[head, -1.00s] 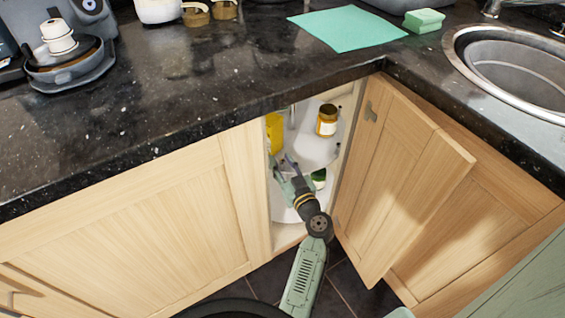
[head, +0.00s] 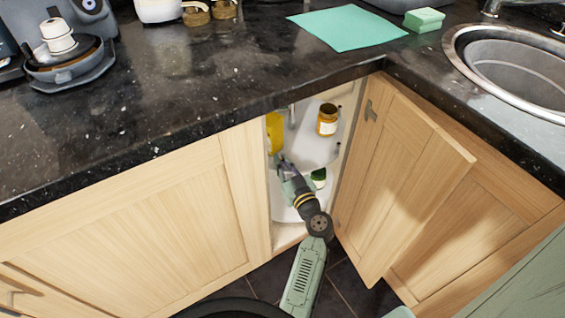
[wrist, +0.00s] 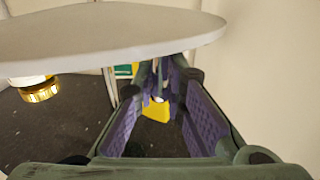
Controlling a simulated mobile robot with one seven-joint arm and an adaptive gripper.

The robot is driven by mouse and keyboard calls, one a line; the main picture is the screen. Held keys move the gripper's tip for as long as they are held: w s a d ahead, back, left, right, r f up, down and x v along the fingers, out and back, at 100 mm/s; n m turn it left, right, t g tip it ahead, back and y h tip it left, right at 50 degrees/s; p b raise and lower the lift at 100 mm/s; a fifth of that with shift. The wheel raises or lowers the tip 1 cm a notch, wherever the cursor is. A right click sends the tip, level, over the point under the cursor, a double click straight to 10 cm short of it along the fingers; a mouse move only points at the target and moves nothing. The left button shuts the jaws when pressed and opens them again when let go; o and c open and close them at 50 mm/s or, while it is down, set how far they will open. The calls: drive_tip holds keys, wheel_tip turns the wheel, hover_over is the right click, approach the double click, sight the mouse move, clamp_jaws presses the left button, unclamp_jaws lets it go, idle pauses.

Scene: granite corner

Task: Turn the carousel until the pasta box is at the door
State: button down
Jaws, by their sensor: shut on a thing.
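The carousel is a white round shelf (head: 313,150) inside the open corner cabinet; its pale disc (wrist: 120,38) crosses the top of the wrist view. My gripper (head: 283,162) reaches in over its left front part. In the wrist view my gripper (wrist: 160,80) has its fingers drawn together on something thin, seemingly a peg of the carousel, mostly hidden between them. A yellow item (head: 275,132) stands at the left behind the door frame, its label unreadable; I cannot tell if it is the pasta box. An amber jar (head: 327,120) stands at the back.
A green-and-white item (head: 318,177) sits right of my gripper. The cabinet door (head: 405,180) stands open on the right. The opening is narrow, with a wooden frame (head: 246,190) on the left and the dark counter (head: 190,110) above.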

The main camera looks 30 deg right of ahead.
drive_tip(key=shift+w+a+f+b, duration=0.15)
drive_tip(key=shift+w+a+b, duration=0.6)
drive_tip(key=shift+a+b, duration=0.3)
drive_tip(key=shift+w, duration=0.1)
drive_tip(key=c, duration=1.6)
unclamp_jaws()
drive_tip(key=shift+c, duration=0.2)
drive_tip(key=shift+d, duration=0.1)
drive_tip(key=s, duration=0.7)
drive_tip(key=shift+s+a, duration=0.25)
drive_tip(key=shift+s, duration=0.1)
